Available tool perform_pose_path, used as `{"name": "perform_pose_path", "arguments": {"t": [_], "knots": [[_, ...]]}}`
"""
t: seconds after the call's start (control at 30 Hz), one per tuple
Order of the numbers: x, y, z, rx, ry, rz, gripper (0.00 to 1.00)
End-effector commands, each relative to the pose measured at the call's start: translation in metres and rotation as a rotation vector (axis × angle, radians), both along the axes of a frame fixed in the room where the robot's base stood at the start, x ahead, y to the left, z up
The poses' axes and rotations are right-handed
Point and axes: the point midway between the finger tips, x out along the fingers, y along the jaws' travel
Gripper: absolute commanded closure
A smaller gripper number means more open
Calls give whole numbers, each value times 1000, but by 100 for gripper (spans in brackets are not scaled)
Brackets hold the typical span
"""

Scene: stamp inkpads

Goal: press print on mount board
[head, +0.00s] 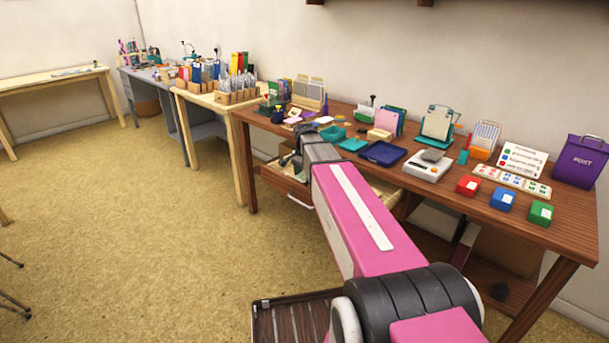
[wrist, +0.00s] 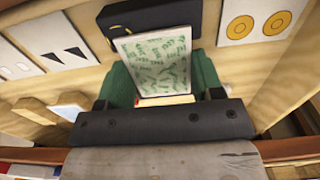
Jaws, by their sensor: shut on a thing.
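In the wrist view my gripper (wrist: 160,100) is shut on a dark green block (wrist: 122,85), whose sides show between the dark fingers. A white board with green print marks (wrist: 155,62) lies in front of the block's middle in the picture. I cannot tell whether the board is part of the held thing or is the mount board. A small cream and red strip (wrist: 165,100) shows at its near edge. In the head view my gripper (head: 291,160) is small and partly hidden by my arm, over the open drawer (head: 284,182).
A black block (wrist: 150,17) and pale cards with triangles (wrist: 62,42) and yellow circles (wrist: 254,20) lie around in the wrist view. The desk (head: 440,190) carries a blue tray (head: 383,154), a white scale (head: 428,166), and red, blue and green boxes.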

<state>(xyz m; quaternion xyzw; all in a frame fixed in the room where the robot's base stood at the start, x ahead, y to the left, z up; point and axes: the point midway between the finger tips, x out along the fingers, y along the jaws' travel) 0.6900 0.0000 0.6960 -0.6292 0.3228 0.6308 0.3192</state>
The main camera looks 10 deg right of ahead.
Motion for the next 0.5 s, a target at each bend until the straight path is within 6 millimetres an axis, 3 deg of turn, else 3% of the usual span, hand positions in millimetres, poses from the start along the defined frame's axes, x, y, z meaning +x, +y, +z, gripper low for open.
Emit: {"name": "perform_pose_path", "arguments": {"t": [0.33, 0.37, 0.4, 0.43, 0.5], "knots": [[0, 0, -1, 0, 0, 0, 51], [0, 0, -1, 0, 0, 0, 30], [0, 0, -1, 0, 0, 0, 17], [0, 0, -1, 0, 0, 0, 10], [0, 0, -1, 0, 0, 0, 10]]}}
